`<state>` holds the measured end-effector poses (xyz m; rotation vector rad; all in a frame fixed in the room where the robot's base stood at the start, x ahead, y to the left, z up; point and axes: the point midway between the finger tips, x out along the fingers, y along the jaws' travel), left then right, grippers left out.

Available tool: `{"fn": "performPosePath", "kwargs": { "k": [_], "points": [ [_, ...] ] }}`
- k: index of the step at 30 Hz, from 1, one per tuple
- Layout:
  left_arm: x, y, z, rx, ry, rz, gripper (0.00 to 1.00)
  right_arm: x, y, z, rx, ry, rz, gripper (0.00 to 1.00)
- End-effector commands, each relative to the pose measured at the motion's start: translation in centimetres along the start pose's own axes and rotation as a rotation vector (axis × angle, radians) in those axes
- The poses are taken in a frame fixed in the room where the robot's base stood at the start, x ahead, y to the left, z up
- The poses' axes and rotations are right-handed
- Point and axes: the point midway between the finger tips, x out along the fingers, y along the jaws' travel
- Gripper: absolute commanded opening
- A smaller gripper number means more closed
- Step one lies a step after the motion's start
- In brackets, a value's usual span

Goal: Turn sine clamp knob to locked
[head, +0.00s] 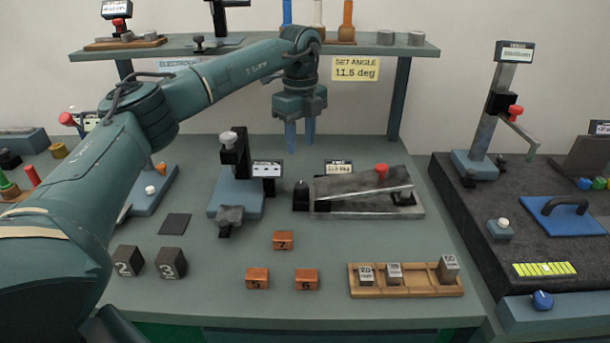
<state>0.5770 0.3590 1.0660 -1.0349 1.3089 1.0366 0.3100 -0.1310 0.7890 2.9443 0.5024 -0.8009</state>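The sine plate (362,185) is a grey tilted slab on a light base at the back right of the bench. A red knob (381,170) shows at its upper right side, and a black knob (301,190) stands at its left end. I cannot tell which is the clamp knob, or its lock state. A small display (339,167) stands behind the plate. My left gripper (301,146) points down above and behind the plate's left end, its two blue fingers apart with nothing between them. It appears clear of both knobs. My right gripper is out of view.
A shelf (230,49) spans the back, with a yellow "11.5 deg" card (355,69). A blue-based instrument (236,198) stands left of the plate. Orange numbered blocks (283,240) and a wooden block tray (406,291) lie in front. A height gauge (490,115) stands right.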

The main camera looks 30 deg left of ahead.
Motion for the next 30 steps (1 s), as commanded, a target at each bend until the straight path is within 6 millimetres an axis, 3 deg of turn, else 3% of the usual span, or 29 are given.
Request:
{"fn": "performPosePath", "kwargs": {
  "k": [9,15,21,30],
  "points": [
    [6.8,0.1,-0.1,0.002,0.001,0.005,0.38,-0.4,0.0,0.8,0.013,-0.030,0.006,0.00],
    [9.8,0.0,-0.1,0.002,0.001,0.003,0.38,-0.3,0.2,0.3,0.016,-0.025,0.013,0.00],
    [11.0,0.0,-0.1,0.002,0.001,0.001,0.38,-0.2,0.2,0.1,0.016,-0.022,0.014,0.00],
    [11.0,0.0,-0.1,0.003,0.001,0.000,0.34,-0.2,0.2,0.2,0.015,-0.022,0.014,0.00]
  ]
}}
